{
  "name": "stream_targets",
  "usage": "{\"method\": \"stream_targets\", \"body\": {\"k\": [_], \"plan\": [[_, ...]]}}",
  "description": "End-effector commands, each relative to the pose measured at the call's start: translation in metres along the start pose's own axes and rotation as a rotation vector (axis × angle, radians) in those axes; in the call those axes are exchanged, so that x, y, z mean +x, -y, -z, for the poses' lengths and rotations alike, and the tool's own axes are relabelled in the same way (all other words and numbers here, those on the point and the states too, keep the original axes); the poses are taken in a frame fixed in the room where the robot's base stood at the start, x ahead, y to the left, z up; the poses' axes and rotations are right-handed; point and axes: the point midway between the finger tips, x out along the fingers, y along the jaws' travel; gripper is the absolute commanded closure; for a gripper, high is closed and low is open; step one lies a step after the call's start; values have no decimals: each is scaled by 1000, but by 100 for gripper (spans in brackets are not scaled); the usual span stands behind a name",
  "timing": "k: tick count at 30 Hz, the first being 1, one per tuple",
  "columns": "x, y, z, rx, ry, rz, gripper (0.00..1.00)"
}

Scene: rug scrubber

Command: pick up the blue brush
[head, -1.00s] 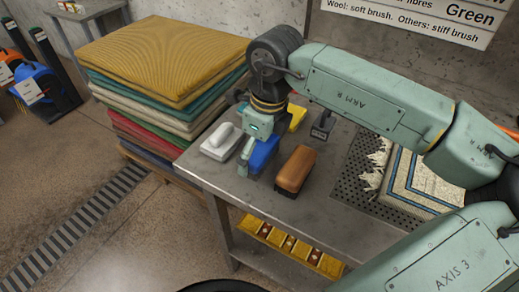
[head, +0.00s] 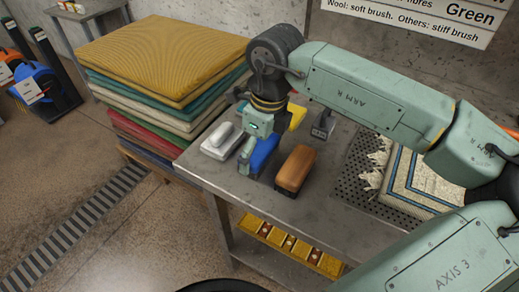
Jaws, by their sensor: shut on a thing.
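The blue brush (head: 264,154) is on the steel table (head: 226,185), between a white brush and a brown brush. My gripper (head: 257,158) points down over it and is shut on it. One finger shows on the near left side of the blue brush; the other finger is mostly hidden. I cannot tell whether the brush's underside is touching the table.
The white brush (head: 219,141) lies close on the left and the brown brush (head: 296,170) close on the right. A yellow object (head: 297,116) and a small dark-handled tool (head: 323,124) are behind. A fringed rug (head: 425,185) lies at the right; stacked rugs (head: 165,55) stand at the left.

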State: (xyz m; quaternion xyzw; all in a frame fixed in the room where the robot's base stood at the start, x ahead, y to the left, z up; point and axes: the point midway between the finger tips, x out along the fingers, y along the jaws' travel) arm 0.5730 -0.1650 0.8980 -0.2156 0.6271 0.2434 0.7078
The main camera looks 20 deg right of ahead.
Motion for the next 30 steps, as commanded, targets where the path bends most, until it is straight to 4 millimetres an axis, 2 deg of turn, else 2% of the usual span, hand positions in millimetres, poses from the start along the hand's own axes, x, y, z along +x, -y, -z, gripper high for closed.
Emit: {"method": "stream_targets", "body": {"k": [5,11,17,24,30], "plan": [[-8,1,-1,1,1,3,40],[-31,1,-4,1,1,4,40],[-36,-40,9,-2,1,3,40],[-44,-97,26,-2,1,4,40],[-50,-130,36,-2,0,3,40]]}}
